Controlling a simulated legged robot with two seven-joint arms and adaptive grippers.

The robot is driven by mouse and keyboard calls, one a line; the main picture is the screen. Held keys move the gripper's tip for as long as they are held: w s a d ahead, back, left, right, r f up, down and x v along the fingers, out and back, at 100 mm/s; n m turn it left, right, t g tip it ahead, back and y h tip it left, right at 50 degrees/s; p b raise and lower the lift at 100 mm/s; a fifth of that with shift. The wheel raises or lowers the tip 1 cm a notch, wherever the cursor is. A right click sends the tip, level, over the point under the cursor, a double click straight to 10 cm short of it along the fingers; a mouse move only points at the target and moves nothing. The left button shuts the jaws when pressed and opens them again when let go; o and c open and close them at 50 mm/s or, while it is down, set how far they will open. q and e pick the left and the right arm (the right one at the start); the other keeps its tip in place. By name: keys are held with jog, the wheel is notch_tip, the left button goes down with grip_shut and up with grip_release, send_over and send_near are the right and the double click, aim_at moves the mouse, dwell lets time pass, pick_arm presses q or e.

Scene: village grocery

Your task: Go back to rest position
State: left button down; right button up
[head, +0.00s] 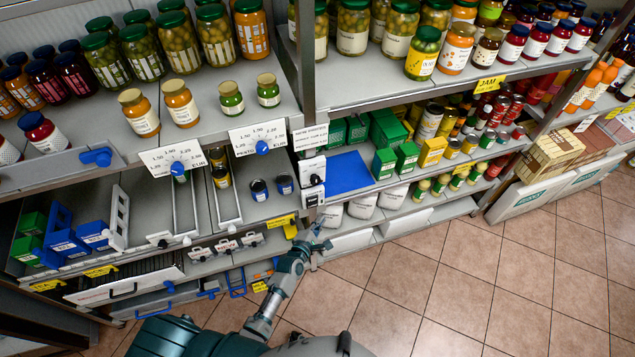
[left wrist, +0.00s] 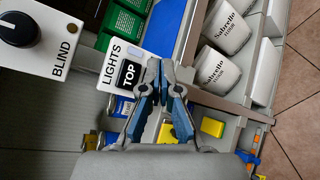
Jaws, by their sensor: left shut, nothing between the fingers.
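My left gripper (head: 316,236) reaches up from the lower middle of the head view, in front of the shelf post between two shelf units. In the left wrist view its blue-grey fingers (left wrist: 160,82) are shut with nothing between them. They lie over the right edge of a white panel marked LIGHTS (left wrist: 123,70) with a black TOP switch. I cannot tell whether the fingertips touch it. My right gripper is in neither view.
A BLIND knob panel (left wrist: 30,38) is at the upper left of the wrist view. Shelves of jars (head: 350,28) and flour bags (head: 362,205) stand close to the gripper. A blue tray (head: 348,172) sits nearby. Open tiled floor (head: 470,265) lies to the right.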

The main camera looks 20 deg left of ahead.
pick_arm(q)
jog(key=s+a+f+m+g+b, duration=0.15)
jog(key=s+f+m, duration=0.25)
jog(key=s+f, duration=0.45)
jog(key=s+f+m+g, duration=0.3)
jog(key=s+f+m, duration=0.15)
jog(key=f, duration=0.65)
jog(key=s+a+f+m+g+b, duration=0.1)
jog(key=s+f+m+g, duration=0.25)
jog(key=s+f, duration=0.45)
jog(key=s+a+f+m+g+y, duration=0.1)
jog(key=s+f+m, duration=0.3)
jog(key=s, duration=0.5)
jog(key=s+a+f+m+g+b, duration=0.1)
jog(key=s+a+f+m+g, duration=0.2)
jog(key=s+f, duration=0.3)
jog(key=s+a+f+m+g+y+b, duration=0.1)
jog(key=s+f+m, duration=0.4)
jog(key=s, duration=0.9)
jog(key=shift+a+f+m+g+y, duration=0.3)
jog(key=shift+a+m+g, duration=0.25)
jog(key=shift+a, duration=0.55)
jog(key=shift+w, duration=0.1)
